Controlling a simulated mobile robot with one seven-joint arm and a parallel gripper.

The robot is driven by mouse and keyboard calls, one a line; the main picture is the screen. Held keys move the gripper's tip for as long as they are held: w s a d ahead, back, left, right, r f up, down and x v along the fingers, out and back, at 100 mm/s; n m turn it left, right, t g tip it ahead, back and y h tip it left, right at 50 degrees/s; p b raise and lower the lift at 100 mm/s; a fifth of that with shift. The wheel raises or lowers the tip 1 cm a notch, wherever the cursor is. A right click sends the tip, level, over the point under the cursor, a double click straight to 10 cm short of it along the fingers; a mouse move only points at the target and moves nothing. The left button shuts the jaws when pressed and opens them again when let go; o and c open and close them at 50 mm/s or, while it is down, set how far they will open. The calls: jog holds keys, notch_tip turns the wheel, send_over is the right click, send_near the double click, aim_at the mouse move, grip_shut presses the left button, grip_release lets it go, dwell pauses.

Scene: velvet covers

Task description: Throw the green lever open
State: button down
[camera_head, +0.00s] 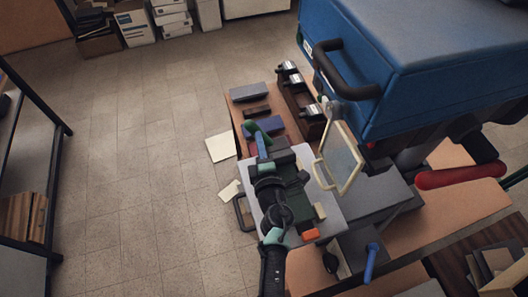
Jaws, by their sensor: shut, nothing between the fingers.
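A dark green lever end (251,128) shows at the far side of the small bench, just beyond a blue upright piece. Its base and hinge are hidden, so I cannot tell its exact angle. My gripper (266,168) is at the end of my black arm, over the grey plate and just short of the blue piece. It is shut and empty. The fingertips are small and partly hidden by my wrist, so I cannot tell whether they touch anything.
A clear panel in a cream frame (342,160) stands to the right of my gripper. A large blue case (420,60) overhangs the right side. Dark blocks (249,92) lie at the bench's far end. A blue handle (371,262) stands lower right. Open floor lies left.

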jog(key=shift+w+a+r+g+p, duration=0.15)
jog(key=shift+w+g+p, duration=0.2)
jog(key=shift+g+p, duration=0.3)
jog(key=shift+w+a+p, duration=0.15)
jog(key=shift+w+p, duration=0.35)
jog(key=shift+p, duration=0.25)
jog(key=shift+w+a, duration=0.1)
jog(key=shift+w, duration=0.25)
jog(key=shift+s+a+r+p, duration=0.1)
jog(key=shift+r+p, duration=0.15)
jog(key=shift+p, duration=0.25)
jog(key=s+r+p, duration=0.7)
jog(key=r+p, duration=0.4)
jog(key=shift+d, duration=0.2)
jog(key=shift+r, duration=0.15)
